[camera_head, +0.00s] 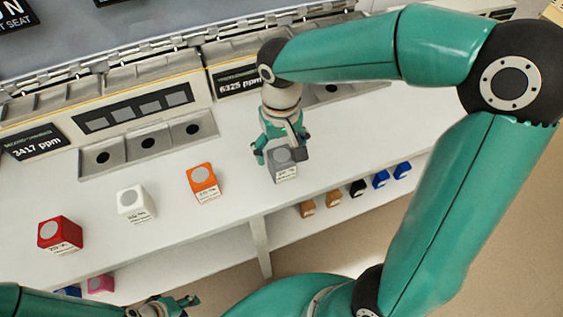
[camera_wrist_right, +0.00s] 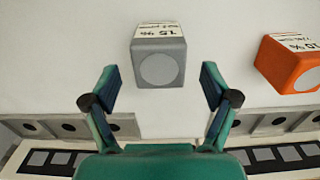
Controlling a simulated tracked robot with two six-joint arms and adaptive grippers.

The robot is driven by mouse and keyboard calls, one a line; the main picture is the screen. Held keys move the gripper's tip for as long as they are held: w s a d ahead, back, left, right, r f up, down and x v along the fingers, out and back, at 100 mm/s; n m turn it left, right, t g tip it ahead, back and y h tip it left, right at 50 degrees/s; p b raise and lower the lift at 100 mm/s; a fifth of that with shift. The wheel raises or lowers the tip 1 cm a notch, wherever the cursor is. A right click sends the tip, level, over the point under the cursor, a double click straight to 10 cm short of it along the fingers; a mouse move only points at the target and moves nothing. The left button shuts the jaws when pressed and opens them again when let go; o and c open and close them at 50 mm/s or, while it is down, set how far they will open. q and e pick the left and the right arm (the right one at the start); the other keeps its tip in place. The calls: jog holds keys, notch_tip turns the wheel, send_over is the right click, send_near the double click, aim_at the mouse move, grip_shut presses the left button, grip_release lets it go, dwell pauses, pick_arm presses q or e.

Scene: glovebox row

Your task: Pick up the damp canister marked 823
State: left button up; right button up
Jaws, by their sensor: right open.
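A grey canister (camera_head: 283,166) stands on the white counter, and its label reads 15 % in the right wrist view (camera_wrist_right: 158,66). My right gripper (camera_head: 281,150) is open above it; in the wrist view the grey canister is centred just beyond the spread fingertips, with no contact visible. An orange canister (camera_head: 202,181), labelled 10 % in the wrist view (camera_wrist_right: 292,64), a white canister (camera_head: 134,203) and a red canister (camera_head: 60,235) stand to the left. I cannot read 823 on any label. My left gripper (camera_head: 180,304) is partly cut off at the bottom edge, its opening unclear.
Behind the canisters are metal trays with round holes (camera_head: 149,142) and displays reading 3417 ppm (camera_head: 36,144) and 6325 ppm (camera_head: 238,82). A lower shelf holds small brown, black and blue canisters (camera_head: 358,187). The counter between the standing canisters is clear.

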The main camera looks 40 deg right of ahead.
jog(key=f, duration=0.5)
jog(key=shift+s, duration=0.2)
jog(key=shift+c, duration=0.3)
jog(key=c, duration=1.3)
jog(key=shift+o, duration=0.2)
jog(key=shift+r, duration=0.1)
